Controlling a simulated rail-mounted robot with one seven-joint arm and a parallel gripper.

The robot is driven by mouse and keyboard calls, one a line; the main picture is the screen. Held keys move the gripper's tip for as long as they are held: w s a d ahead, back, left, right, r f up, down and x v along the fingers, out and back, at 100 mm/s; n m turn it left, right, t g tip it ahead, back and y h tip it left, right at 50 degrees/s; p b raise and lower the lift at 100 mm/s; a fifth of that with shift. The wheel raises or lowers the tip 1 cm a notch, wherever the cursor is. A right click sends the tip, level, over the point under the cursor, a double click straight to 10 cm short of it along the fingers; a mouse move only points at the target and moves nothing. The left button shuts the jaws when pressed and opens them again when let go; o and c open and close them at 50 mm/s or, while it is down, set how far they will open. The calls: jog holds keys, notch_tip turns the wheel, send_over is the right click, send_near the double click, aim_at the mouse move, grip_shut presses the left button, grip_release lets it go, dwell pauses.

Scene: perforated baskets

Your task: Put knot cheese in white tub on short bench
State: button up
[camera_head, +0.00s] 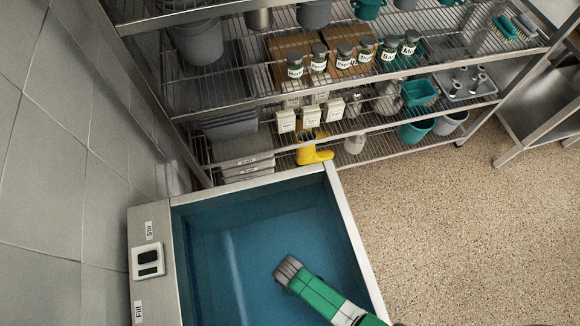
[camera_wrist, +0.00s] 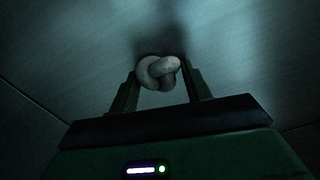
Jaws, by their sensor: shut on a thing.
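The knot cheese (camera_wrist: 159,72) is a pale, knotted lump between the two finger tips in the wrist view. My gripper (camera_wrist: 160,92) is shut on it, with one finger on each side. The surface behind the cheese is dark and bluish. In the head view my gripper (camera_head: 287,270) reaches from the lower right over the blue vat (camera_head: 200,265). The cheese is hidden from the head view. I cannot make out a white tub on a short bench in either view.
The vat's metal rim (camera_head: 350,235) borders the blue interior, with a control panel (camera_head: 148,261) at left. A wire rack (camera_head: 400,75) behind holds jars, buckets and cartons. Speckled floor (camera_head: 450,210) at right is clear.

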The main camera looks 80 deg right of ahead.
notch_tip(320, 180, up, 42)
jog(key=p, duration=2.4)
